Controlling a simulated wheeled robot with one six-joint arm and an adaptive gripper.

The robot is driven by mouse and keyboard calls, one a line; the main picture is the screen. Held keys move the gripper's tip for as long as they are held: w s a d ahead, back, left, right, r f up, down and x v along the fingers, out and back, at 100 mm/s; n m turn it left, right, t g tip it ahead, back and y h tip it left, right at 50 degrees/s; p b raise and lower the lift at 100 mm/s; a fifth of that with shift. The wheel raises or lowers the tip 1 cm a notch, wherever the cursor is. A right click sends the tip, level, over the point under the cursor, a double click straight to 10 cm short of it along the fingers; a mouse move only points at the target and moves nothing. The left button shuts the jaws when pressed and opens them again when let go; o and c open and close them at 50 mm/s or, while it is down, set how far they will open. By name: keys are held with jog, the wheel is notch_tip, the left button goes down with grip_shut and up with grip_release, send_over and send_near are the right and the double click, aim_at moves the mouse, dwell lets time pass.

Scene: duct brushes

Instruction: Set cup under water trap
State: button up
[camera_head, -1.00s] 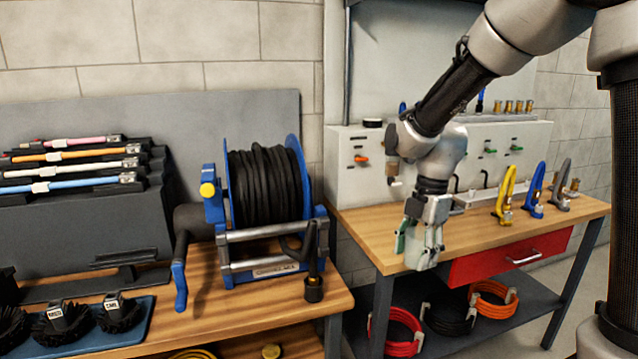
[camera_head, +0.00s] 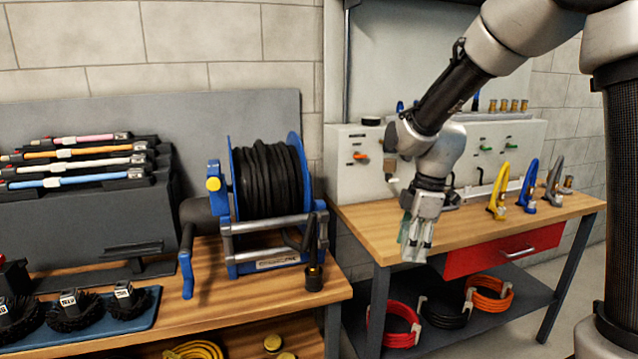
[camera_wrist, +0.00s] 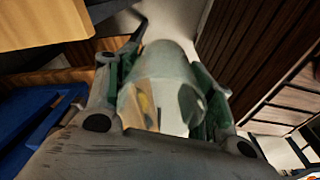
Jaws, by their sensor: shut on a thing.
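My gripper (camera_head: 418,240) points down in front of the workbench's near edge, at its left part. It is shut on a translucent, pale cup (camera_wrist: 160,85), which the wrist view shows between the green finger pads. In the head view the cup is mostly hidden by the fingers. A small fitting with a pale lower end (camera_head: 391,179) hangs at the front of the light panel (camera_head: 345,180), beside my arm. It may be the water trap, but my wrist partly covers that area. The cup is apart from it, lower and nearer to me.
A blue hose reel (camera_head: 268,190) stands on the left bench. Yellow, blue and grey clamp-like tools (camera_head: 527,190) stand on the right workbench (camera_head: 470,225). Below are a red drawer (camera_head: 510,250) and coiled hoses (camera_head: 450,312). The bench top's front strip is clear.

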jog(key=w+d+f+m+t+h, duration=0.1)
jog(key=w+d+f+m, duration=0.2)
jog(key=w+f+m, duration=0.7)
jog(key=s+d+f+m, duration=0.3)
jog(key=d+f+m, duration=0.2)
jog(key=f+m, duration=0.1)
jog(key=shift+s+d+m, duration=0.25)
jog(key=shift+s+m, duration=0.15)
jog(key=shift+m, duration=0.1)
